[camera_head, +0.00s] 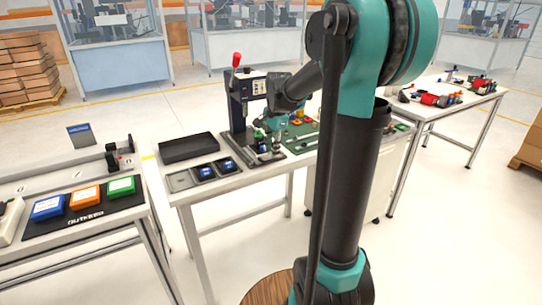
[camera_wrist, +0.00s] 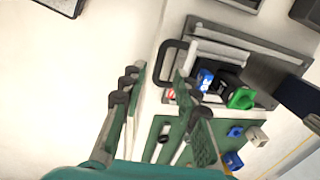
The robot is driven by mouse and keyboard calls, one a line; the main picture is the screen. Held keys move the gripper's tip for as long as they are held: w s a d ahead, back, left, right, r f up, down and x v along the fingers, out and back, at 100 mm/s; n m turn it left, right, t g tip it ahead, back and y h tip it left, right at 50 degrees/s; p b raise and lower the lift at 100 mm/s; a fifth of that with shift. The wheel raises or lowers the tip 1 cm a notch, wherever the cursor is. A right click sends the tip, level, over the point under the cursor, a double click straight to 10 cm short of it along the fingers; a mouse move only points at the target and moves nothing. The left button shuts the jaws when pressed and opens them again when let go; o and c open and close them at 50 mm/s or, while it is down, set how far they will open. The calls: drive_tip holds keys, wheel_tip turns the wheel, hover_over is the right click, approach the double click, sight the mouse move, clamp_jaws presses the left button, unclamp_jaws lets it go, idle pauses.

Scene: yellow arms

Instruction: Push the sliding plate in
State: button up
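The sliding plate (camera_wrist: 222,48) sits at the base of a dark press (camera_head: 240,105) with a red-topped lever. In the wrist view the plate is grey, with a black loop handle (camera_wrist: 170,62) at its left end. A blue part (camera_wrist: 206,80) and a green part (camera_wrist: 241,98) show on the fixture beside it. In the head view my gripper (camera_head: 268,128) is by the press, partly hidden by my arm. I cannot tell how far in the plate is.
A green mat (camera_wrist: 165,140) with small parts lies beside the fixture. A black tray (camera_head: 188,147) and small bins (camera_head: 205,171) stand left of the press. Another table with blue, orange and green boxes (camera_head: 85,197) is at far left. Bare tabletop (camera_wrist: 90,65) shows left of my fingers.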

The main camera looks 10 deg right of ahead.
sight(271, 160)
drive_tip(key=shift+w+a+f, duration=0.1)
drive_tip(key=shift+w+f, duration=0.05)
drive_tip(key=shift+f, duration=0.75)
drive_tip(key=shift+w+f, duration=0.1)
drive_tip(key=shift+f, duration=0.75)
drive_tip(key=shift+c, duration=0.5)
clamp_jaws()
